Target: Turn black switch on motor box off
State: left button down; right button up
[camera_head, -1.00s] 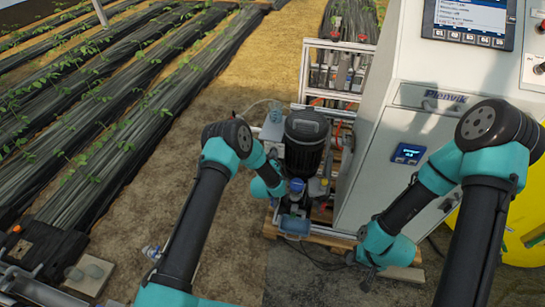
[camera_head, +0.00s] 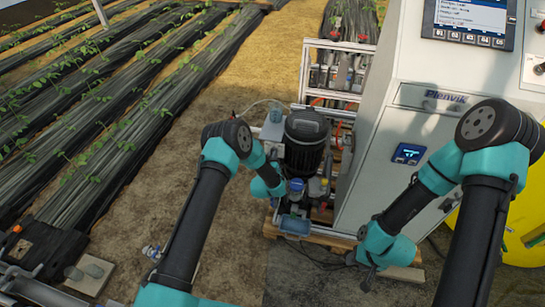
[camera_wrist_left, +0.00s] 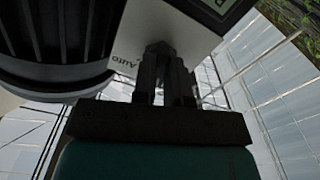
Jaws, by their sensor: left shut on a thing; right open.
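The motor box (camera_wrist_left: 190,28) is a light grey box with an "Auto" label, seen close in the left wrist view. The black switch (camera_wrist_left: 158,48) sits on its face, mostly covered by my fingers. My left gripper (camera_wrist_left: 165,72) is shut on the switch. In the head view the box (camera_head: 271,129) stands at the left side of the black finned motor (camera_head: 306,140), and the left fingers are too small to make out there. My right gripper (camera_head: 367,281) is open and empty, low in front of the cabinet.
The white control cabinet (camera_head: 400,130) with a small blue display (camera_head: 408,154) stands right of the motor. Pump and pipework sit on a wooden pallet (camera_head: 335,238). Planted rows lie left; the soil strip between is clear.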

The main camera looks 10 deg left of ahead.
pick_arm(q)
jog(key=shift+m, duration=1.7)
jog(key=c, duration=1.2)
grip_release()
jog(key=shift+o, duration=0.2)
jog(key=shift+s, duration=0.15)
jog(key=s+a, duration=0.1)
jog(key=s, duration=1.6)
jog(key=shift+a, duration=0.25)
